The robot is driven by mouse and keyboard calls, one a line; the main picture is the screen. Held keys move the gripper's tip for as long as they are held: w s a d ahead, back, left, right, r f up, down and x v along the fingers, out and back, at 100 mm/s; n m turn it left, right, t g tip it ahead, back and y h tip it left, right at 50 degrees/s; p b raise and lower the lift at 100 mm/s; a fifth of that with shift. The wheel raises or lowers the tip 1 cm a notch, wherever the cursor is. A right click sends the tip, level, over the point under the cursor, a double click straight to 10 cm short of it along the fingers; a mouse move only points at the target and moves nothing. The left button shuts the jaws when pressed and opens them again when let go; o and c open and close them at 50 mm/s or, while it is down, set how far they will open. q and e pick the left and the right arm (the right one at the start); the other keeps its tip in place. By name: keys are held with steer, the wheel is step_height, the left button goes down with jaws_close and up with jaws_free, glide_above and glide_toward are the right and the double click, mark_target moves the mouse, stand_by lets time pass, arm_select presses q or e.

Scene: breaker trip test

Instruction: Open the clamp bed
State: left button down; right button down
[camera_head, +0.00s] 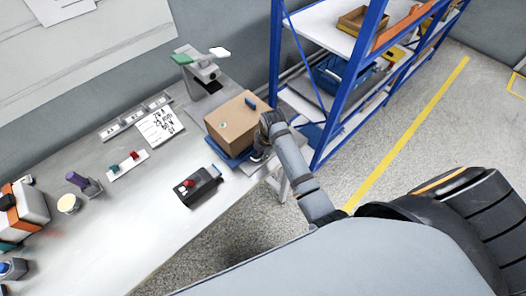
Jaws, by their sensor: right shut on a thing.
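A brown box-like unit (237,122) with a small blue piece (251,103) on top stands on a blue base (237,159) at the bench's far right edge. My right gripper (258,154) is at its right side, low down, shut on a part there. My wrist hides most of the fingers and that part. I cannot tell for certain which thing is the clamp bed. A black device with a red knob (189,183) lies on the bench left of my right arm. My left gripper is out of view.
A grey stand with a green-tipped top (181,59) is behind the box. A printed card (160,126) and a strip with red and green pieces (128,165) lie on the grey bench (128,222). A blue shelf rack (331,134) stands close right.

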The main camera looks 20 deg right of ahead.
steer(key=c, duration=1.7)
jaws_free()
step_height(320, 180, up, 12)
steer(key=s, duration=0.2)
steer(key=shift+d, duration=0.35)
steer(key=shift+f, duration=0.15)
